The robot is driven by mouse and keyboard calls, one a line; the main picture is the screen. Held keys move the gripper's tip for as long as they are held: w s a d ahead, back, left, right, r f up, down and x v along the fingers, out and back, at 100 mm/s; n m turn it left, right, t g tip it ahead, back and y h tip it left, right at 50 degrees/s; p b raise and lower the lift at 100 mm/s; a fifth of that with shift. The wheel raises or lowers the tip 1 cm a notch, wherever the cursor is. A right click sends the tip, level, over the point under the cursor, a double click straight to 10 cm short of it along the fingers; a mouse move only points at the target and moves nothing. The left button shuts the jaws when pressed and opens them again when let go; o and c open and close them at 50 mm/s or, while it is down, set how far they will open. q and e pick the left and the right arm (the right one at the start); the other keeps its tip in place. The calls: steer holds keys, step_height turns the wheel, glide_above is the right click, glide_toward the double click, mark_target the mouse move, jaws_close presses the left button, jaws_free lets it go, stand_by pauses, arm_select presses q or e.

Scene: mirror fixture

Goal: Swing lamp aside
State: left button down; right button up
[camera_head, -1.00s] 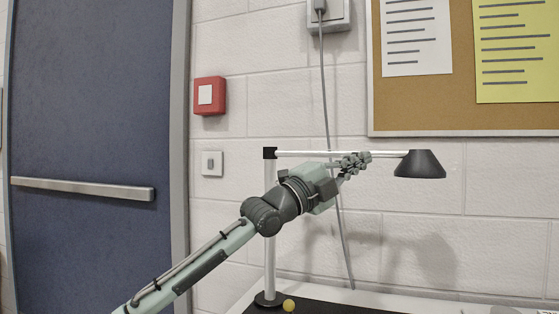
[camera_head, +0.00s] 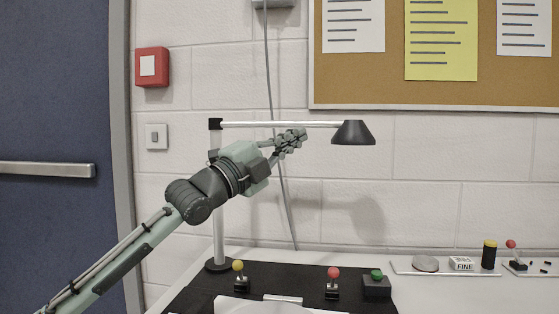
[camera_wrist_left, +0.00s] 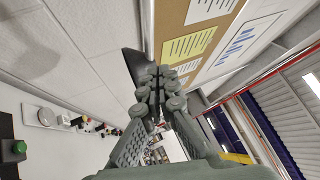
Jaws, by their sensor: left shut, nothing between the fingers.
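The desk lamp has a white post (camera_head: 219,238) on a round black base, a level white arm (camera_head: 260,124) and a black cone shade (camera_head: 353,134) at its right end. My left gripper (camera_head: 299,136) is shut with nothing in it. Its fingertips are just below the lamp arm, left of the shade; I cannot tell whether they touch it. My left forearm crosses in front of the post and hides part of it. In the left wrist view the shut fingers (camera_wrist_left: 160,84) partly cover the dark shade (camera_wrist_left: 132,62). My right gripper is not in view.
Below the lamp, a black mat (camera_head: 200,291) carries a yellow-knobbed lever (camera_head: 238,267), a red-knobbed lever (camera_head: 333,273) and a green button (camera_head: 376,275). A grey cable (camera_head: 268,80) hangs on the wall behind. Small items stand on trays at the right.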

arm_select(q)
steer(key=s+a+f, duration=0.1)
steer(key=s+f, duration=0.2)
steer(key=s, duration=0.3)
steer(key=shift+f+b, duration=0.25)
steer(key=shift+b, duration=0.2)
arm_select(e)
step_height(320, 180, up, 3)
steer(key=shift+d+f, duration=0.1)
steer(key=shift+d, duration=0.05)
arm_select(q)
steer(key=shift+a, duration=0.1)
